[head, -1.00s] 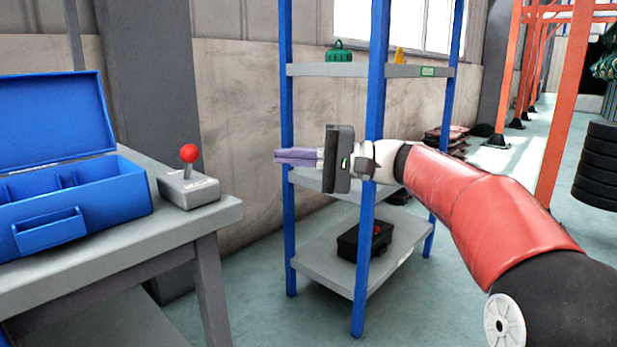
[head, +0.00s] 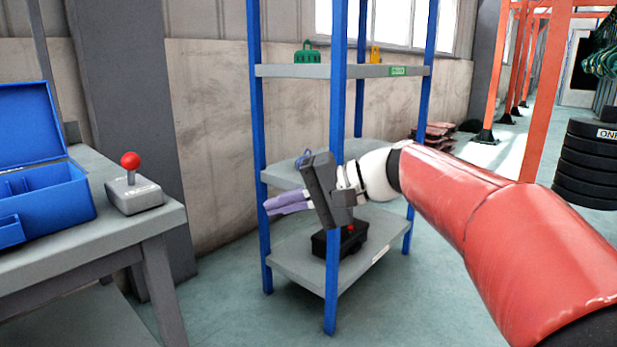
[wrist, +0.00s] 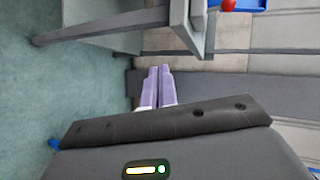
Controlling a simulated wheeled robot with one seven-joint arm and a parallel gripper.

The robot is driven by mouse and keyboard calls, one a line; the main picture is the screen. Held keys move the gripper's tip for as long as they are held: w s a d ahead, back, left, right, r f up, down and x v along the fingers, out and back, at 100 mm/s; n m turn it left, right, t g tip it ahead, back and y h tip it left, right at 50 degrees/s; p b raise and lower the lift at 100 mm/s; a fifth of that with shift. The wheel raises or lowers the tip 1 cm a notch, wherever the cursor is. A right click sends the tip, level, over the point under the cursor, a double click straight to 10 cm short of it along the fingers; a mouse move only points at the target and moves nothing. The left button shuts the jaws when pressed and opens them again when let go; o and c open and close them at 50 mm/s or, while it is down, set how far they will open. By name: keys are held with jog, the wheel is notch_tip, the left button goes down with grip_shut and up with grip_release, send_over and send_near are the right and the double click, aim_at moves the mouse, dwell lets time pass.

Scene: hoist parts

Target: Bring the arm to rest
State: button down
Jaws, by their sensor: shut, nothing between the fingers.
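My gripper (head: 287,202) is shut and empty, with its purple fingers together and pointing left in the head view. It is in front of the blue-posted shelf rack (head: 338,110), at about the height of the middle shelf. My red arm stretches in from the lower right. In the wrist view my gripper (wrist: 158,72) shows its two purple fingers side by side, with nothing between them. The picture does not show whether the gripper touches the rack.
A grey workbench (head: 150,232) at left bears a blue toolbox (head: 60,205) and a red-knobbed joystick box (head: 135,197). The rack holds a green item (head: 307,55), a yellow item (head: 375,54) and a black box (head: 325,243). Floor between bench and rack is clear.

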jog(key=s+d+f+t+h+p, duration=0.1)
jog(key=s+d+f+h+p, duration=0.2)
jog(key=s+d+f+h, duration=0.3)
jog(key=s+d+f+n+t+h+p, duration=0.1)
jog(key=s+d+f+h+p, duration=0.3)
jog(key=s+d, duration=0.9)
notch_tip(320, 180, down, 3)
jog(key=s+t+h, duration=0.1)
jog(key=h, duration=0.2)
jog(key=shift+s+d+r+h, duration=0.15)
jog(key=shift+d+h, duration=0.1)
jog(key=shift+h, duration=0.05)
